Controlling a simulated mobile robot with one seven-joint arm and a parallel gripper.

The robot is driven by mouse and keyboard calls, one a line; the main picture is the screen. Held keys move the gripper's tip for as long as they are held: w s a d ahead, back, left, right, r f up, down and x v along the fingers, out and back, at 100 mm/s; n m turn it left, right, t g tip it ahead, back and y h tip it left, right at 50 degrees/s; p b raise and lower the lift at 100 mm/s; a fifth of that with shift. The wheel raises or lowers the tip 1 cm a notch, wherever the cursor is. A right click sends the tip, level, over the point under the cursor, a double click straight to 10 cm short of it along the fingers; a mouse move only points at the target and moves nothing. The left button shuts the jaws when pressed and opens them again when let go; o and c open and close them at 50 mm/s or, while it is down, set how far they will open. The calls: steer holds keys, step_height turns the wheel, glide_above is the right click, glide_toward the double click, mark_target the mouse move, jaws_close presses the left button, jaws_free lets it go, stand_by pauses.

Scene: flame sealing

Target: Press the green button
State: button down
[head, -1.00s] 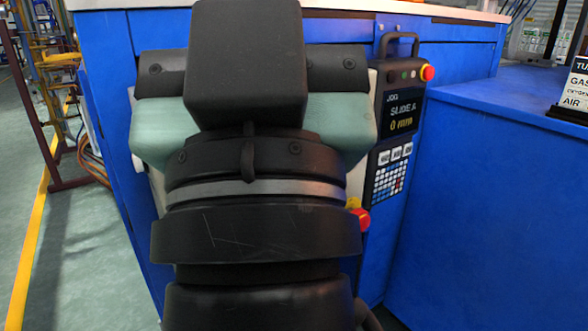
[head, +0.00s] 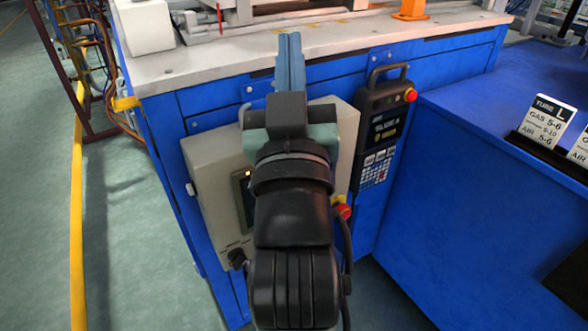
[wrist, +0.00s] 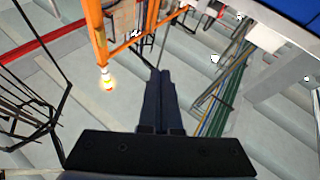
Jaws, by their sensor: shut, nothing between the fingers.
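I cannot make out a green button in either current view. A beige control box (head: 213,200) is mounted on the front of the blue machine, and my arm hides its middle. A red button on a yellow base (head: 343,210) shows at its lower right. A black handheld pendant (head: 372,165) hangs to the right, with a red knob (head: 411,95) at its top right corner. My gripper (head: 289,36) is shut and empty, its fingers pointing up above the control box, in front of the machine's top edge. The shut fingers also show in the wrist view (wrist: 160,72).
The pale worktop (head: 230,60) carries white and metal fixtures and an orange part (head: 412,10). A blue bench (head: 490,190) with a tube settings sign (head: 546,120) stands at the right. Green floor is open at left. The wrist view shows an orange frame (wrist: 96,30).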

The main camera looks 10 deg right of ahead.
steer(key=w+d+f+g+h+p, duration=0.1)
steer(key=d+f+g+p, duration=0.2)
steer(key=f, duration=0.7)
steer(key=w+d+f+g+h+p, duration=0.15)
steer(key=d+f, duration=0.25)
steer(key=f, duration=0.6)
steer(key=s+d+f+g+p, duration=0.1)
steer(key=s+f+g, duration=0.1)
steer(key=f, duration=0.6)
steer(key=s+d+f+n+g, duration=0.1)
steer(key=s+d+f+g, duration=0.1)
steer(key=s+f, duration=0.3)
step_height(320, 180, down, 4)
steer(key=shift+s+d+f+g+p, duration=0.15)
steer(key=shift+s+d+g+p, duration=0.1)
steer(key=shift+g+p, duration=0.15)
steer(key=shift+w+a, duration=0.1)
steer(key=w+a+b, duration=0.3)
steer(key=w+b, duration=0.3)
steer(key=w, duration=0.2)
steer(key=shift+b, duration=0.3)
steer(key=shift+w, duration=0.1)
